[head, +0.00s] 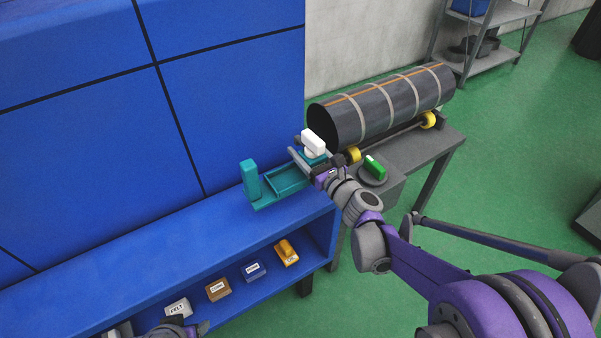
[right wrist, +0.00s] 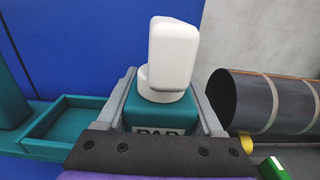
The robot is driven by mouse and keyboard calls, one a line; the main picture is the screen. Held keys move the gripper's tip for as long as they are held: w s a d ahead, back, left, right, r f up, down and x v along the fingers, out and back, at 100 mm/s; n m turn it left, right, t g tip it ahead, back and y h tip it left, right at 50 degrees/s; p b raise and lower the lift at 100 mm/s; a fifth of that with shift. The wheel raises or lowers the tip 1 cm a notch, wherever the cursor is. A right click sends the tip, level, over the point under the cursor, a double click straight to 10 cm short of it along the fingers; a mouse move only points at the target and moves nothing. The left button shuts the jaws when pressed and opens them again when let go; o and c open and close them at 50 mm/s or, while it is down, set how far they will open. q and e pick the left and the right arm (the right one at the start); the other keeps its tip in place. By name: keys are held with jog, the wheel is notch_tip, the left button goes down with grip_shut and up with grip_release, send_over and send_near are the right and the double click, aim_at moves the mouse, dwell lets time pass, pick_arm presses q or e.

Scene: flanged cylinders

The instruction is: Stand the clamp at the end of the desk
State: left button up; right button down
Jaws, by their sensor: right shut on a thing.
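My right gripper (head: 310,166) is shut on a teal block (right wrist: 158,112) with a white upright handle (right wrist: 172,52) on a round white neck. One finger lies on each side of the block. Its front label is partly hidden by the gripper body. The white handle also shows in the head view (head: 313,142), near the right end of the blue desk (head: 130,243). I cannot tell whether the block touches anything below. My left gripper (head: 178,327) is only partly in view at the bottom left, and its jaws are unclear. No piece is plainly readable as a clamp.
A teal tray (head: 262,201) with an upright post (head: 250,179) sits on the desk. Labelled blocks, including an orange one (head: 287,252), line the lower shelf. A grey table (head: 425,150) holds a dark cylinder (head: 385,103) on yellow rollers and a green block (head: 375,165) on a round base.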

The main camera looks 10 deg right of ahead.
jog(key=shift+f+b, duration=0.45)
jog(key=shift+f, duration=2.15)
jog(key=shift+f, duration=0.15)
grip_release()
